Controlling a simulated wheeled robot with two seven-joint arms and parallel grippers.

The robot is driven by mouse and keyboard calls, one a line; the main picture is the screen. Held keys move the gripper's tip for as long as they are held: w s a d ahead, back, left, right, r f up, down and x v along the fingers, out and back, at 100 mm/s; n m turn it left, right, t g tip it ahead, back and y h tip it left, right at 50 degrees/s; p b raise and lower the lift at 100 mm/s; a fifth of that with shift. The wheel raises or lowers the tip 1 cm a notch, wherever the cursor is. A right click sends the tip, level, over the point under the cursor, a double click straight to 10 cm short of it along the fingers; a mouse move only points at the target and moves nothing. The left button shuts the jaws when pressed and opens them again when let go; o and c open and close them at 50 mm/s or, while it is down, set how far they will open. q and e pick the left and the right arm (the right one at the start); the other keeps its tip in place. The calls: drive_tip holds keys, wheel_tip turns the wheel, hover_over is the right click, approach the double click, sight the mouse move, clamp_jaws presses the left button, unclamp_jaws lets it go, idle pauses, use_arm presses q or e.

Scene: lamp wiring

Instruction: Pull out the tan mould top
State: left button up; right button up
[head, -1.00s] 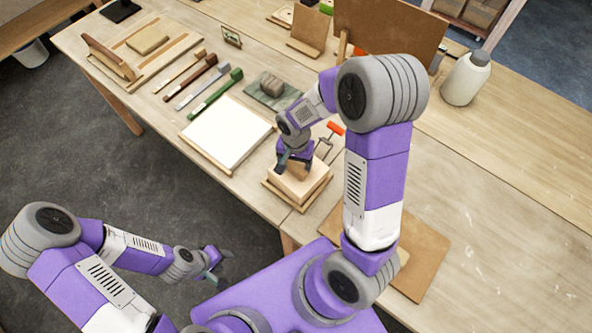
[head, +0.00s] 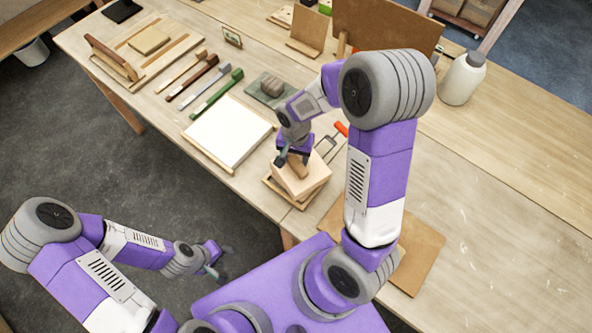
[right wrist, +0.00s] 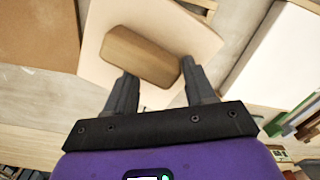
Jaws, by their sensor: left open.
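The tan mould top appears as a pale tan square block (head: 308,181) with a brown wooden grip (head: 298,166) on its upper face. It sits on a wooden base board (head: 279,195) near the table's front edge, turned askew to the board. In the right wrist view the pale block (right wrist: 92,48) and brown grip (right wrist: 140,55) lie just beyond my fingers. My right gripper (right wrist: 158,72) is open, its fingers spread at the near side of the grip; contact is unclear. My left gripper (head: 217,262) is open and empty, low over the floor beside the table.
A white panel on a board (head: 228,132) lies left of the block. A fork with an orange handle (head: 341,129) lies behind it, partly hidden by my right arm. A brown board (head: 425,255) lies to the right. Several tools (head: 198,85) lie further left.

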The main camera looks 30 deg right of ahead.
drive_tip(key=o, duration=0.5)
drive_tip(key=shift+s+d, duration=0.3)
drive_tip(key=shift+a, duration=0.1)
drive_tip(key=shift+w, duration=0.1)
drive_tip(key=shift+r, duration=0.15)
wheel_tip(320, 180, up, 7)
drive_tip(key=shift+r+p, duration=0.15)
drive_tip(key=shift+p, duration=0.15)
drive_tip(key=shift+a, duration=0.1)
